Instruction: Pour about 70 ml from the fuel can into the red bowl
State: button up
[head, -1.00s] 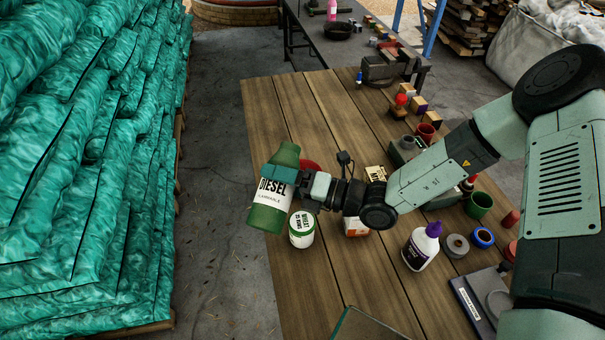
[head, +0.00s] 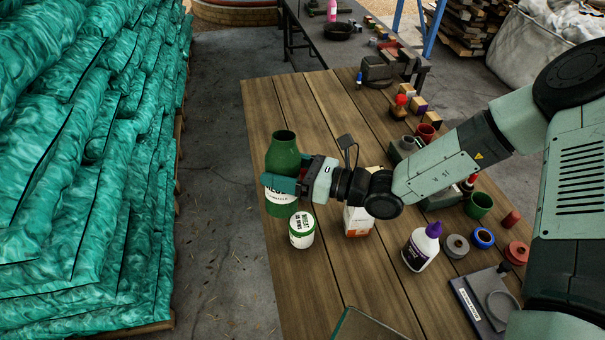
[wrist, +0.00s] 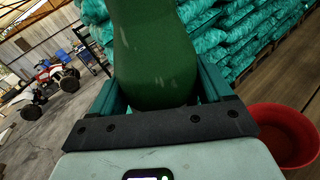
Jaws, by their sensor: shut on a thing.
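The fuel can is a green bottle (head: 284,150) with a white label, upright near the table's left edge in the head view. My gripper (head: 282,184) is shut around its middle, over the label. The can (wrist: 155,50) also fills the upper middle of the wrist view, between the fingers. I cannot tell whether its base touches the table. The red bowl (wrist: 290,133) is at the right of the wrist view, beside the gripper; its visible inside looks empty. In the head view the bowl is hidden behind my gripper and the can.
A white and green tin (head: 301,231) stands close in front of the can. A white and orange carton (head: 357,220) and a purple-capped bottle (head: 421,247) stand to the right. Cups, tape rolls and blocks line the table's right side. The table's far left part is clear.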

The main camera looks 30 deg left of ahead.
jog(key=shift+r+n, duration=0.55)
jog(key=shift+n, duration=0.75)
dwell(1.9)
